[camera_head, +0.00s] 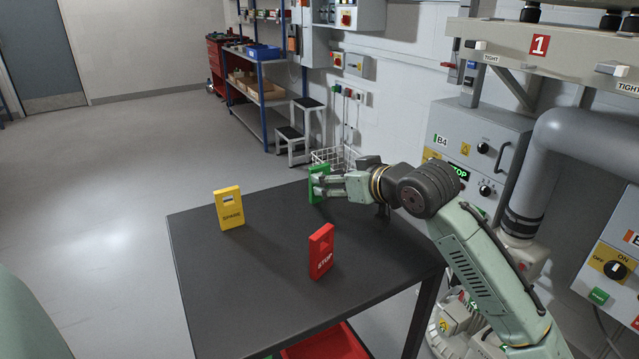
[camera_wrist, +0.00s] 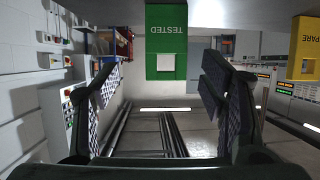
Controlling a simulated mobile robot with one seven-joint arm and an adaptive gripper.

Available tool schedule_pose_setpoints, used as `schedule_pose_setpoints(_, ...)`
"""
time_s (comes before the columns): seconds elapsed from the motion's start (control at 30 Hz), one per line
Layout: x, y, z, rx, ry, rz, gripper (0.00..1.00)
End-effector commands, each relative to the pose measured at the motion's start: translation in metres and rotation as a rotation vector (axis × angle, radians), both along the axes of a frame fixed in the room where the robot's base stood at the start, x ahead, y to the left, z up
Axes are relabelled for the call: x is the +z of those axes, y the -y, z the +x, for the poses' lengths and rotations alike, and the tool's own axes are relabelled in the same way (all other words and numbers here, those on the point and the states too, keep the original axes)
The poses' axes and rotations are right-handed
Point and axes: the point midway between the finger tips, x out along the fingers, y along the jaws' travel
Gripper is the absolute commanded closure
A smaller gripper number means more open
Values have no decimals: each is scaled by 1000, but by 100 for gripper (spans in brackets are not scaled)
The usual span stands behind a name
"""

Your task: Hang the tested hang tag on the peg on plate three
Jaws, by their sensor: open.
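The green tested hang tag (camera_head: 318,184) stands upright near the far edge of the dark table (camera_head: 270,255), partly hidden behind my gripper in the head view. It also shows in the wrist view (camera_wrist: 166,60), upside down, with the word TESTED and a square hole. My gripper (camera_head: 322,184) is at the tag. In the wrist view its two fingers (camera_wrist: 157,100) are spread apart, with the tag between and beyond them. I cannot tell whether a finger touches it. I cannot make out plate three or its peg.
A yellow SPARE tag (camera_head: 229,208) stands on the table's left part and a red STOP tag (camera_head: 321,252) near the right front. Table space between them is clear. A panel marked B4 (camera_head: 480,150), a shelf marked 1 (camera_head: 560,45) and a grey pipe (camera_head: 590,135) stand at right.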

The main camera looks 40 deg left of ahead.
Motion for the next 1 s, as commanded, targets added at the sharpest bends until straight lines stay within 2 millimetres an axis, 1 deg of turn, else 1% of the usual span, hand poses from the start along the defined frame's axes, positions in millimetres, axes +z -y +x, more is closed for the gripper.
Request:
schedule_pose_setpoints(0.17,-6,-13,1,2,1,-1,35)
schedule_pose_setpoints(0.3,-16,-33,2,1,0,-1,35)
schedule_pose_setpoints(0.4,-21,-44,7,-1,1,0,35)
schedule_pose_setpoints(0.53,-25,-50,9,-1,1,0,35)
schedule_pose_setpoints(0.7,-25,-50,9,-1,2,1,35)
schedule_pose_setpoints(0.77,-25,-49,9,-1,2,1,38)
schedule_pose_setpoints(1.0,-25,-49,9,-1,2,1,54)
